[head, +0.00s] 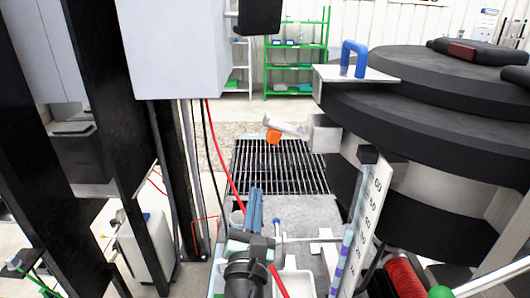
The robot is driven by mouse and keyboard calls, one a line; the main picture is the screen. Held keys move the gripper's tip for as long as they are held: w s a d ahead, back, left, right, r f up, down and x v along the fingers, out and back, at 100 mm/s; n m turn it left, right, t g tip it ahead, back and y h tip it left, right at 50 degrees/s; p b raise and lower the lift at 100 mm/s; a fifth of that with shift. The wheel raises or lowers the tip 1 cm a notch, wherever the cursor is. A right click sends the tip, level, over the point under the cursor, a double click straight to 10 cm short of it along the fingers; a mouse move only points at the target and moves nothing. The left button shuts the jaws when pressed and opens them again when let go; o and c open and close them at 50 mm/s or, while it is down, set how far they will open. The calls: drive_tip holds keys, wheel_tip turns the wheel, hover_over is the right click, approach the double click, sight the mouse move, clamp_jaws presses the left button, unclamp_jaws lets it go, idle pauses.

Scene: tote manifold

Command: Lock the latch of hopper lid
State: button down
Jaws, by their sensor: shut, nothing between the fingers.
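The hopper (345,185) is a large dark round vessel at the right in the head view. Its lid (420,112) is a thick black disc lying on top. A blue handle (355,58) stands on a light metal plate (338,74) at the lid's left edge. Below it, a grey block (325,134) sits at the hopper's side. A pale lever with an orange part (273,136) shows to its left and looks like the latch; I cannot tell how it engages the lid.
A white box (172,50) on dark posts stands at the left. A floor grate (278,167) and green shelves (296,62) lie beyond.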

drive_tip(key=w+d+r+p, duration=0.2)
drive_tip(key=w+r, duration=0.3)
drive_tip(key=w, duration=0.3)
drive_tip(key=shift+w+r+p, duration=0.2)
drive_tip(key=shift+r+p, duration=0.2)
drive_tip(key=shift+p, duration=0.2)
drive_tip(key=shift+r, duration=0.1)
drive_tip(key=shift+a+r+m, duration=0.1)
drive_tip(key=shift+r+m, duration=0.1)
drive_tip(key=shift+m, duration=0.3)
